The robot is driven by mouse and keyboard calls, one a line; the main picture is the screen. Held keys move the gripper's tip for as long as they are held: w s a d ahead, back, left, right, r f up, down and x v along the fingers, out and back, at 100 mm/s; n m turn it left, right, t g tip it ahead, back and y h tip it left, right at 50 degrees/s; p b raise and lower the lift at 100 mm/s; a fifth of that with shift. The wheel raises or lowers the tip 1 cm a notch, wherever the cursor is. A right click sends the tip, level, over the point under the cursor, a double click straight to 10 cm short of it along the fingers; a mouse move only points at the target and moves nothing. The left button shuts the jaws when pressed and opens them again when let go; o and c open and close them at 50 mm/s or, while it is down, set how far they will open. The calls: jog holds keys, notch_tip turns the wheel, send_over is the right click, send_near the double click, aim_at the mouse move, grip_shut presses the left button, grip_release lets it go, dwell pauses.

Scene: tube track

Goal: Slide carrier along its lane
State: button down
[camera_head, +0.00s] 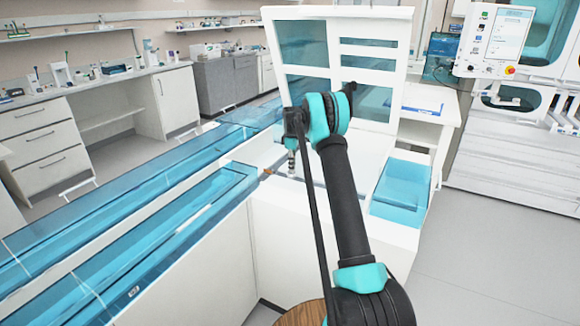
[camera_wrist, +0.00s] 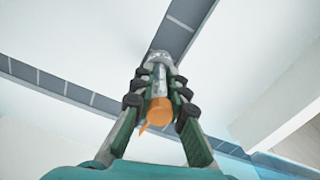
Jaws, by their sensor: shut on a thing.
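My gripper (camera_wrist: 155,92) is shut on an upright tube with an orange cap (camera_wrist: 159,111), seen from above in the wrist view. The grey round carrier (camera_wrist: 160,56) shows just beyond the fingertips, around the tube's far end. It sits on a dark grey lane (camera_wrist: 186,22) near where this lane meets a crossing lane (camera_wrist: 60,86). In the head view my gripper (camera_head: 291,160) points down over the white bench top (camera_head: 266,195). The carrier and tube are too small and too covered there to tell apart.
Long blue-covered track sections (camera_head: 130,250) run to the left. A white cabinet with blue panes (camera_head: 340,50) stands behind my gripper. A blue-covered box (camera_head: 403,188) is at the right. White bench surface lies on both sides of the lanes.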

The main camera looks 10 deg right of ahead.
jog(key=shift+s+d, duration=1.95)
jog(key=shift+d, duration=0.7)
jog(key=shift+s+d, duration=1.9)
jog(key=shift+d, duration=0.8)
jog(key=shift+s+d, duration=1.95)
jog(key=shift+d, duration=0.7)
jog(key=c, duration=1.4)
grip_release()
jog(key=shift+c, duration=0.2)
jog(key=shift+r, duration=0.1)
notch_tip(320, 180, up, 12)
jog(key=s+a+m+t, duration=0.1)
jog(key=s+a+m, duration=0.25)
jog(key=s, duration=0.65)
jog(key=s+a+m+t, duration=0.1)
jog(key=s+a+m, duration=0.3)
jog(key=s, duration=0.6)
jog(key=s+a+f+m, duration=0.2)
jog(key=s+f, duration=0.1)
jog(key=s, duration=0.4)
jog(key=s+a+f+m+t, duration=0.1)
jog(key=s+a+f+m, duration=0.1)
jog(key=s, duration=0.6)
jog(key=s+a+f+m+t, duration=0.1)
jog(key=s+a+f+m, duration=0.1)
jog(key=s, duration=0.5)
jog(key=shift+s+a+f, duration=0.2)
jog(key=shift+s+f, duration=0.2)
jog(key=shift+f, duration=0.4)
